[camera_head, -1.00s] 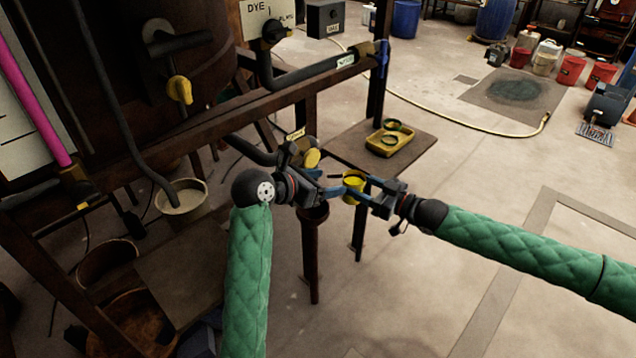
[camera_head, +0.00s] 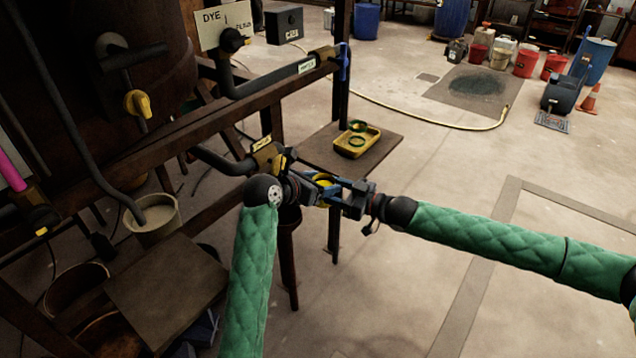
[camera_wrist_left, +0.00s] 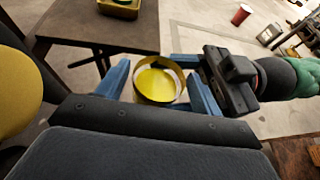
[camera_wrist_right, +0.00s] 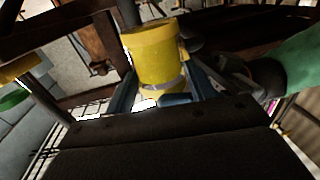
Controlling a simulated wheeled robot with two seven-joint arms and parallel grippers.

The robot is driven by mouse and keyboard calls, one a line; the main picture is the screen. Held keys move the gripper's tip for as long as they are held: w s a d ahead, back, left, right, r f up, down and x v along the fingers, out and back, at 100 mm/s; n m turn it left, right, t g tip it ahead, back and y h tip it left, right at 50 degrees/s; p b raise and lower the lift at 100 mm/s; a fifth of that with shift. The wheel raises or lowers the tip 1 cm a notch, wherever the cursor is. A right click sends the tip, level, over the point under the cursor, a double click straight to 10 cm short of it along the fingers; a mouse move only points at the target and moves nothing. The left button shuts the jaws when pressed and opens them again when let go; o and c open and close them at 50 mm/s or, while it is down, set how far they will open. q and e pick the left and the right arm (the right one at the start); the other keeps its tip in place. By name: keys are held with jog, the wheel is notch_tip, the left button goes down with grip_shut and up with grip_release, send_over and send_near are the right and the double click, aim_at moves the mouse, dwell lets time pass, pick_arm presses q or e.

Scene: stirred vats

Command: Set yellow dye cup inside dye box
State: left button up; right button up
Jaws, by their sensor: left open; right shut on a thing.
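The yellow dye cup (camera_head: 323,182) is held in the air between my two grippers. The left wrist view shows its round open top (camera_wrist_left: 158,80), yellow inside, and the right wrist view shows its side (camera_wrist_right: 158,55). My right gripper (camera_head: 328,190) is shut on the cup. My left gripper (camera_head: 312,186) is open, with its blue fingers (camera_wrist_left: 160,85) on both sides of the cup; contact is unclear. A shallow yellow box (camera_head: 357,146), likely the dye box, stands on a small brown table beyond the grippers. Green rings (camera_head: 357,142) show in it.
The brown table (camera_head: 322,150) has bare room around the yellow box. A pipe with a valve (camera_head: 268,157) and a frame beam (camera_head: 170,142) lie close to my left gripper. A bucket (camera_head: 155,222) stands at left. Open floor lies at right.

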pick_arm(q)
jog(key=shift+c, duration=0.3)
jog(key=c, duration=0.7)
jog(key=shift+c, duration=0.4)
pick_arm(e)
jog(key=o, duration=1.2)
jog(key=shift+c, duration=0.2)
jog(key=shift+d, duration=0.1)
